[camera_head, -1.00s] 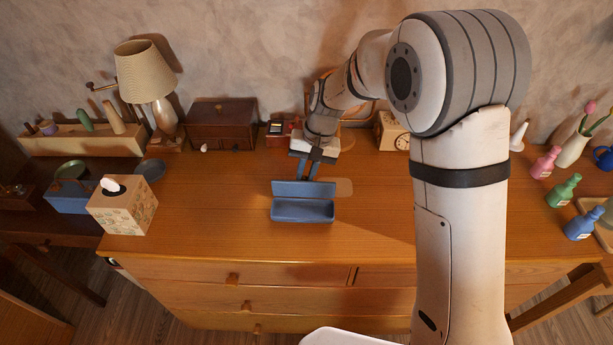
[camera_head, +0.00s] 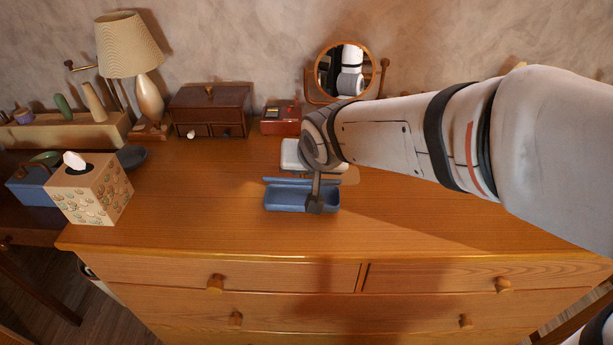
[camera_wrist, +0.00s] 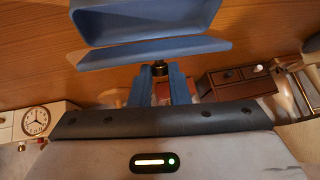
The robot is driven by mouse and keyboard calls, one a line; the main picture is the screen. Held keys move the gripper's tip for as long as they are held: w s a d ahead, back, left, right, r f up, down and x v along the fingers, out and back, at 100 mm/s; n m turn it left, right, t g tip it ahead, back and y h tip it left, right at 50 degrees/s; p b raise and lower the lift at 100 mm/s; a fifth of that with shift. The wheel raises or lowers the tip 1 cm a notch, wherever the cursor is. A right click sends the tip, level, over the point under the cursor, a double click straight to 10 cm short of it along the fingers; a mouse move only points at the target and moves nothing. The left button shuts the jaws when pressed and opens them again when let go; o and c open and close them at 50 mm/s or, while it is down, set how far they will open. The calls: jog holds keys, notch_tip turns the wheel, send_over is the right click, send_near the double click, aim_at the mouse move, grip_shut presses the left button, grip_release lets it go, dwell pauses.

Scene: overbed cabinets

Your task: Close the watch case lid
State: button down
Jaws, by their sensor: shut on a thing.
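The blue watch case stands open on the wooden dresser top. Its tray (camera_head: 286,199) faces front, and its lid (camera_head: 290,181) shows as a thin strip along the rear, apparently tilted up. In the wrist view the hollow tray (camera_wrist: 145,22) is at the top and the lid (camera_wrist: 150,52) is a narrow band below it. My gripper (camera_head: 316,205) reaches down over the case; its tips (camera_wrist: 160,70) meet the lid's edge in the wrist view. It is shut on the lid, though the exact contact is partly hidden. My wrist hides part of the area behind the case.
A patterned tissue box (camera_head: 92,190) and lamp (camera_head: 150,100) stand left. A brown drawer box (camera_head: 210,110), red box (camera_head: 281,120) and round mirror (camera_head: 343,70) stand behind. The dresser top (camera_head: 200,215) is clear around the case.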

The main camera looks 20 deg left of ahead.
jog(key=shift+s+d+f+n+t+y+b, duration=0.2)
jog(key=shift+s+f+t+b, duration=0.55)
jog(key=shift+b, duration=2.9)
jog(key=shift+s+f+n+t+y+b, duration=0.1)
jog(key=shift+s+f+t+y+b, duration=0.55)
jog(key=shift+b, duration=3)
jog(key=t+b, duration=0.2)
jog(key=b, duration=0.3)
jog(key=shift+d+b, duration=0.1)
jog(key=shift+b, duration=0.2)
jog(key=t+b, duration=0.1)
jog(key=s+b, duration=0.1)
jog(key=shift+f+n+t+b, duration=0.25)
jog(key=shift+n+t+b, duration=0.05)
jog(key=shift+t, duration=0.1)
jog(key=shift+s+d+f+t+y, duration=0.15)
jog(key=shift+s+f+t+y, duration=0.15)
jog(key=shift+f+t+y, duration=0.55)
jog(key=shift+r+t+h, duration=0.15)
jog(key=shift+t+h, duration=0.15)
jog(key=shift+t, duration=0.05)
jog(key=c, duration=1.4)
grip_release()
jog(key=shift+o, duration=0.2)
